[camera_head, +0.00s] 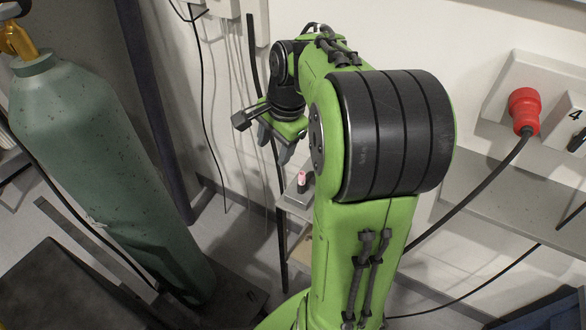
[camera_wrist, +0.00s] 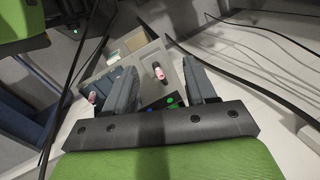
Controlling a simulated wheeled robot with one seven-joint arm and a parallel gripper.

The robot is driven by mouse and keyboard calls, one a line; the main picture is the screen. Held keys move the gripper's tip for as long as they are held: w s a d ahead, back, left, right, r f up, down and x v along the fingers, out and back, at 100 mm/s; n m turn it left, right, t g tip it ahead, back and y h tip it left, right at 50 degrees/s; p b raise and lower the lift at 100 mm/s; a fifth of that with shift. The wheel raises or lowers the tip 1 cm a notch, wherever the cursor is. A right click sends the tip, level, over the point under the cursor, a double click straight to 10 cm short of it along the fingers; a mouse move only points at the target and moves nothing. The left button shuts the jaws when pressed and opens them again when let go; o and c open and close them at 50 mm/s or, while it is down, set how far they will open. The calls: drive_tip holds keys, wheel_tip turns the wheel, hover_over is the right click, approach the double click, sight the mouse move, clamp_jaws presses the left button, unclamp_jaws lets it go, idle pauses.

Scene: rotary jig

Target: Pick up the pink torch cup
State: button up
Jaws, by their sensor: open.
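A small pink cup-like piece with a dark lower part (camera_head: 302,177) stands on a light grey plate (camera_head: 292,198) in the head view. My gripper (camera_head: 275,147) is open above and left of it, apart from it, with its fingers pointing down. In the wrist view a pink piece with a dark end (camera_wrist: 157,69) shows between my open fingers (camera_wrist: 160,66), below them. A second pink piece (camera_wrist: 92,96) shows left of the left finger, partly hidden by it. I cannot tell which of the two the head view shows. The gripper is empty.
A large green gas cylinder (camera_head: 95,160) stands at the left. A red plug (camera_head: 524,108) with a black cable is on the wall at the right, above a grey shelf (camera_head: 480,200). Dark cables hang near my gripper. Small green buttons (camera_wrist: 170,101) show beneath the wrist.

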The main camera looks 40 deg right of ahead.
drive_tip(key=d+f+m+y, duration=0.1)
drive_tip(key=d+f+m, duration=0.15)
drive_tip(key=d, duration=0.35)
drive_tip(key=d+f+m+y, duration=0.1)
drive_tip(key=d+f+m, duration=0.1)
drive_tip(key=d+m, duration=0.25)
drive_tip(key=m, duration=0.3)
approach(302, 173)
drive_tip(key=shift+m+t, duration=0.3)
drive_tip(key=x, duration=0.6)
drive_tip(key=b+x, duration=0.1)
drive_tip(key=x, duration=0.2)
drive_tip(key=shift+s+f, duration=0.15)
drive_tip(key=shift+f, duration=0.6)
drive_tip(key=shift+a, duration=0.1)
drive_tip(key=shift+c, duration=0.9)
clamp_jaws()
